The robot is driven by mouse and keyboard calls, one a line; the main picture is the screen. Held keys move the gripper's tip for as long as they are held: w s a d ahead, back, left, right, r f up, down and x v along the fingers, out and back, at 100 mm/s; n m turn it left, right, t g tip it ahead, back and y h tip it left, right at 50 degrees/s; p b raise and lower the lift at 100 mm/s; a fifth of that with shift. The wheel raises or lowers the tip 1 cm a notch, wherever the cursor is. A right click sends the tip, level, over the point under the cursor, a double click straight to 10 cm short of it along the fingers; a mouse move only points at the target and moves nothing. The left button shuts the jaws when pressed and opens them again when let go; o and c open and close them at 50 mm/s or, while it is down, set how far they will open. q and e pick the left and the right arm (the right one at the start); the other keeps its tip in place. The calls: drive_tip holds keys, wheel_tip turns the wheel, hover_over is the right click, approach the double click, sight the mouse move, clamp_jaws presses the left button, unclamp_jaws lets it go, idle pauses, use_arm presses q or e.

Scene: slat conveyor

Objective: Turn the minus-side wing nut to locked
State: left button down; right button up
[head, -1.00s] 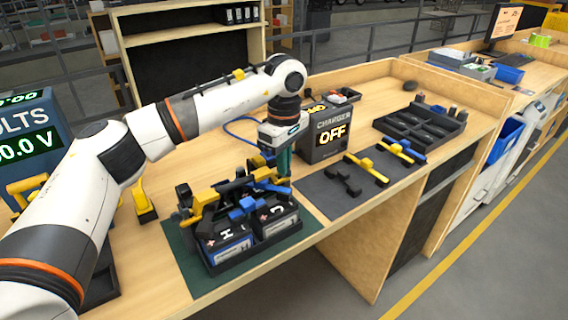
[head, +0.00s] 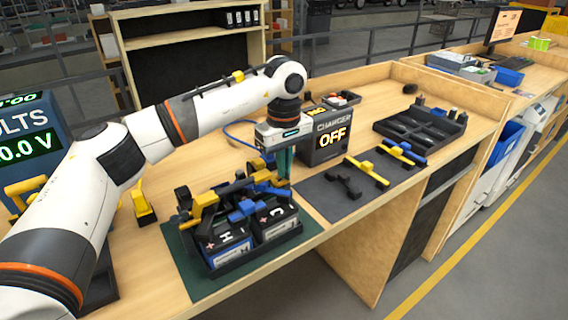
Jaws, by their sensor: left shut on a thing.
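The battery tray (head: 258,262) stands on a dark green mat at the front of the bench. It holds two dark batteries, one marked H (head: 227,238) and one marked C (head: 276,213). A yellow clamp bar (head: 205,200) and a blue clamp bar (head: 243,211) lie across their tops among black parts. My left gripper (head: 284,178) points down at the back right of the tray, near blue parts there. It is shut on what appears to be the minus-side wing nut, which its fingers hide. My right gripper is not in view.
Right of the tray, a dark mat (head: 325,192) bears black, yellow and blue pieces. A black slotted tray (head: 420,130) lies farther right. A volts display (head: 30,145) stands at left.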

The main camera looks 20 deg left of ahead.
use_arm(q)
drive_tip(key=c, duration=1.6)
unclamp_jaws()
wheel_tip(320, 180, up, 12)
drive_tip(key=shift+r+b, duration=0.1)
drive_tip(key=shift+b, duration=0.65)
